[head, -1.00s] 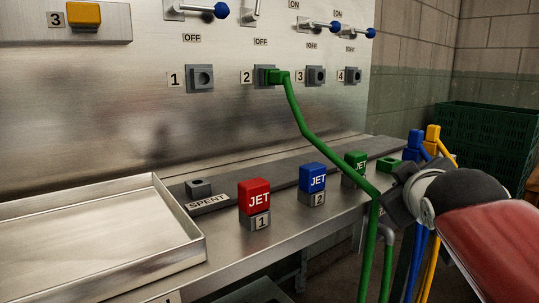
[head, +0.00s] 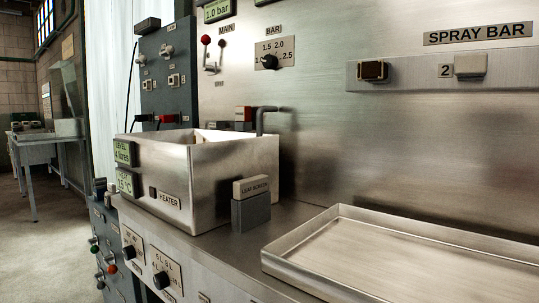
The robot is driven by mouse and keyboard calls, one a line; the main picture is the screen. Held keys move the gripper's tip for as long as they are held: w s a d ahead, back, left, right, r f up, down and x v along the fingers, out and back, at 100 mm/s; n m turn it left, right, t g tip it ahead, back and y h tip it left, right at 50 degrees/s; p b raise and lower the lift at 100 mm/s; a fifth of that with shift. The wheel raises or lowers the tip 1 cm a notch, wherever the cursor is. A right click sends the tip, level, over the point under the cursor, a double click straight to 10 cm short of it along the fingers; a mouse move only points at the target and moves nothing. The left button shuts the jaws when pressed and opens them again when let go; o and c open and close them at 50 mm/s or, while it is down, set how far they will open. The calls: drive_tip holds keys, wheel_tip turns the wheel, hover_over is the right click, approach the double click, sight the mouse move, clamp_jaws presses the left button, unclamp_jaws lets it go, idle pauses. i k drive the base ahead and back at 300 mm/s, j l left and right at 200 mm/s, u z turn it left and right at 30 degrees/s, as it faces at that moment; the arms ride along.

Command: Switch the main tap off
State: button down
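The main tap (head: 210,55) is on the steel back panel in the upper left of the head view, beside the label MAIN (head: 226,29). It has a lever with a red ball end, and the ball is at the top. A second small reddish knob shows just right of it. A small label below the tap is too small to read. My gripper is not in view.
A steel tray (head: 410,260) lies at right. A pressure dial (head: 270,61) is right of the tap.

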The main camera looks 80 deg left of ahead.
sight(205, 39)
drive_tip(key=u, duration=3.45)
